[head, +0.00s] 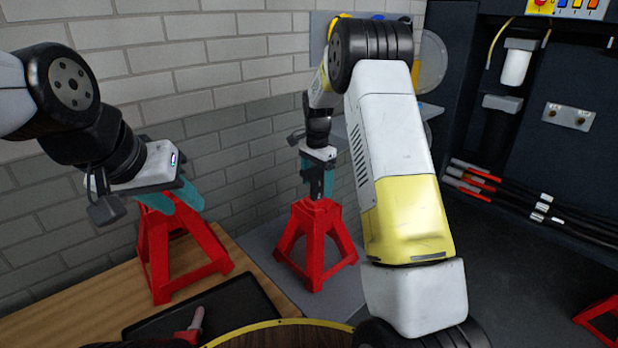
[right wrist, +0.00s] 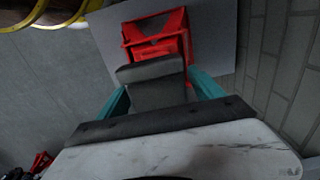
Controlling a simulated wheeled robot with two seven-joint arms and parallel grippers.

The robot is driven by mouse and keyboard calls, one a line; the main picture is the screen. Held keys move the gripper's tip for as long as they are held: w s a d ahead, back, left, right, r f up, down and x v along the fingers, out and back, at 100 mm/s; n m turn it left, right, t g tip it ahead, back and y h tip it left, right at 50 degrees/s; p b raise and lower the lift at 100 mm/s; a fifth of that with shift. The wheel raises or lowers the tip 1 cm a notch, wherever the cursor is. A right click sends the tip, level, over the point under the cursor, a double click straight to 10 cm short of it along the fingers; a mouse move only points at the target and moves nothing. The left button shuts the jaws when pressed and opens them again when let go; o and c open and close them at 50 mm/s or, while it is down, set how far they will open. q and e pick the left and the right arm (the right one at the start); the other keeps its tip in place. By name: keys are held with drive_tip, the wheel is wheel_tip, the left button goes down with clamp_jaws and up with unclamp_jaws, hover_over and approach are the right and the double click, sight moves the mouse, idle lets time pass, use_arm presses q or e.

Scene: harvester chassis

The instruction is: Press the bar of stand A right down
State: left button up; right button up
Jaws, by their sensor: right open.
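One red stand (head: 184,250) is on the wooden bench at left. My left gripper (head: 172,200) is over its top, with teal fingers hiding that top; I cannot tell if they are apart. The other red stand (head: 313,245) is on a grey plate in the middle. My right gripper (head: 317,182) points down just above it, open. A dark block (right wrist: 155,85) shows between its teal fingers in the right wrist view, with the red stand (right wrist: 155,40) beyond; contact is unclear.
A black tray (head: 215,312) lies on the wooden bench (head: 75,310) in front of the left stand. A brick wall (head: 230,75) is behind. Dark cabinets with hoses (head: 500,190) are at right. Part of another red stand (head: 600,318) shows at the lower right.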

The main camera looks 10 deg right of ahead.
sight(317, 196)
drive_tip(key=shift+f, duration=0.1)
drive_tip(key=shift+c, duration=0.3)
clamp_jaws()
drive_tip(key=shift+s+f, duration=0.1)
drive_tip(key=shift+f, duration=2.35)
drive_tip(key=shift+o, duration=0.3)
unclamp_jaws()
drive_tip(key=shift+f, duration=0.1)
drive_tip(key=shift+r, duration=4)
